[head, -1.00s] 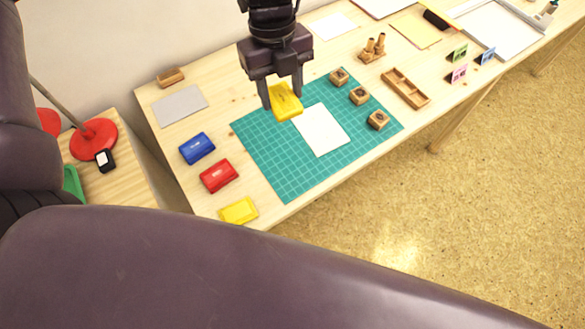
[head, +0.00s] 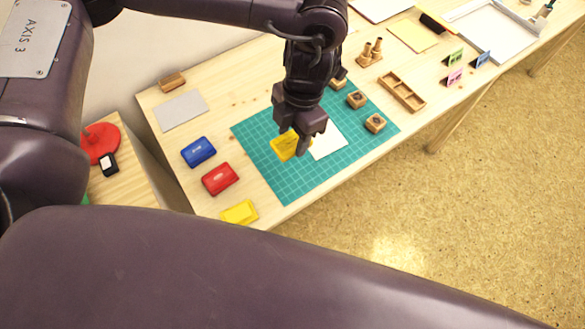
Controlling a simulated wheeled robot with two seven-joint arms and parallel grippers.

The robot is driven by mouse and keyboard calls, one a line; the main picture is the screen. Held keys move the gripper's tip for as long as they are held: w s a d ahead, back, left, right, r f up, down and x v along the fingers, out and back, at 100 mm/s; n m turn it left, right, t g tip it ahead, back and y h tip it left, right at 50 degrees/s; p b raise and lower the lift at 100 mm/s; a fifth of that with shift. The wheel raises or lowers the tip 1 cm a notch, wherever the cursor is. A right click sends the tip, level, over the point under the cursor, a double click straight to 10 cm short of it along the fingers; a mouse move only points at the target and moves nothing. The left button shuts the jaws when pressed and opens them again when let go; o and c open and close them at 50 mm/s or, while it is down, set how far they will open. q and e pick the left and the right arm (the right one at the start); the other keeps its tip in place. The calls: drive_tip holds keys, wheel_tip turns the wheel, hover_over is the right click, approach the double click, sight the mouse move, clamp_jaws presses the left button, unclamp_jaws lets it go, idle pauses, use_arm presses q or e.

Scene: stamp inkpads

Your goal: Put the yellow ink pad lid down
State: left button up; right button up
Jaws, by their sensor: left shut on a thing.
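The yellow ink pad lid (head: 283,148) is between the fingers of my left gripper (head: 290,149), which is shut on it. The lid is over the green cutting mat (head: 300,182), just left of the white paper. Whether it touches the mat I cannot tell. The gripper hides part of the lid. The yellow ink pad base (head: 239,212) sits at the table's front edge, below the red ink pad (head: 220,179). My right gripper does not show.
A blue ink pad (head: 198,152) stands above the red one. White paper (head: 328,140) lies on the mat. Wooden stamps (head: 375,123) stand along the mat's right side. A grey sheet (head: 180,110) lies at the left. The mat's lower part is clear.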

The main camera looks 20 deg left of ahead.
use_arm(q)
hover_over(291, 176)
drive_tip(key=f, duration=0.5)
drive_tip(key=f+b, duration=0.1)
drive_tip(key=f, duration=0.5)
drive_tip(key=shift+w+d, duration=0.15)
drive_tip(key=shift+d, duration=0.05)
wheel_tip(291, 176, down, 3)
drive_tip(key=shift+f, duration=0.15)
drive_tip(key=shift+f+b, duration=0.3)
drive_tip(key=shift+f, duration=0.1)
drive_tip(key=shift+f, duration=0.25)
drive_tip(key=o, duration=0.9)
drive_tip(key=shift+r, duration=0.1)
drive_tip(key=shift+o, duration=0.2)
